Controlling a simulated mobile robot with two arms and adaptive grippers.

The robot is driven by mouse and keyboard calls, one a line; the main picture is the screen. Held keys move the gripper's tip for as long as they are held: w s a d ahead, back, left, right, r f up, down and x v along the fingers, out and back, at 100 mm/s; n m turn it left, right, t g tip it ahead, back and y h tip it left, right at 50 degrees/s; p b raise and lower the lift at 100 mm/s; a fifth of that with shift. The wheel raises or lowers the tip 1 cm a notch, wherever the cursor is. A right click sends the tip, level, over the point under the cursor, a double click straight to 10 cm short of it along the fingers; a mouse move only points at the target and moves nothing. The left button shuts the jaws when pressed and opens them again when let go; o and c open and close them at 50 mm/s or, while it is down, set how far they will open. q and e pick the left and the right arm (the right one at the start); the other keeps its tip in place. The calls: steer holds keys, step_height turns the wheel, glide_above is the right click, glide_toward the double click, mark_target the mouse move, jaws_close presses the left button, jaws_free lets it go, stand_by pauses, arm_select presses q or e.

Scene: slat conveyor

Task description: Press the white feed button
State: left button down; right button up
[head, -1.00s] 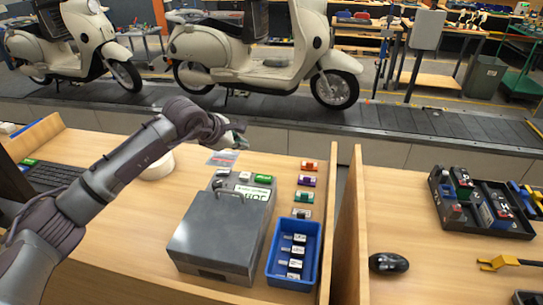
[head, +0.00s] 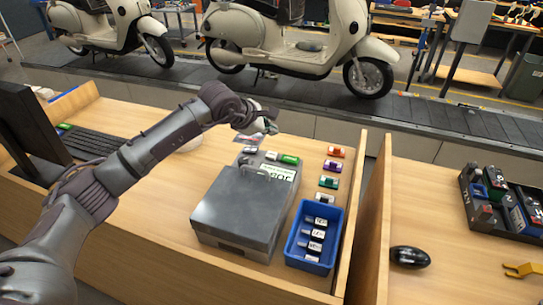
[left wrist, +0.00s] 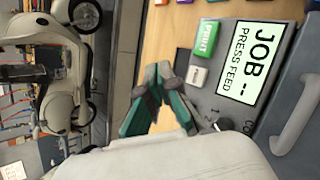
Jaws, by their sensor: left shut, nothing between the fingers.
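The grey box (head: 240,212) stands on the wooden bench, with a control panel at its back edge. On the panel are the white feed button (head: 271,155), a green button (head: 289,159) to its right and a label reading "JOB -- PRESS FEED" (left wrist: 247,62). The white button (left wrist: 197,76) also shows in the left wrist view, below the green PRINT button (left wrist: 206,38). My left gripper (head: 268,127) is above and behind the panel. In the left wrist view its fingers (left wrist: 158,76) are together and empty, left of the white button and apparently apart from it. My right gripper is not in view.
A blue bin (head: 333,228) with several labelled pieces stands right of the box. Several coloured blocks (head: 329,181) lie behind it. A wooden divider (head: 376,215) rises on the right. A dark knob (left wrist: 222,125) is on the panel. Scooters (head: 290,35) stand on the conveyor behind.

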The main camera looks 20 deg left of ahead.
mark_target(270, 155)
arm_select(q)
step_height(270, 155, down, 5)
steer(key=b, duration=0.2)
steer(key=shift+f+b, duration=0.1)
steer(key=shift+b, duration=0.3)
steer(key=shift+f, duration=0.2)
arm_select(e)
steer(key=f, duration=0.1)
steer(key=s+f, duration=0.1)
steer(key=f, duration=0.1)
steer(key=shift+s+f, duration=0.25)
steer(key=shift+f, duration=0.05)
arm_select(q)
steer(key=shift+r, duration=0.1)
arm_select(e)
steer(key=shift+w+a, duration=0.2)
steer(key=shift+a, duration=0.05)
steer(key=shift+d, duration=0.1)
arm_select(q)
steer(key=shift+f+b, duration=0.45)
steer(key=shift+b, duration=0.3)
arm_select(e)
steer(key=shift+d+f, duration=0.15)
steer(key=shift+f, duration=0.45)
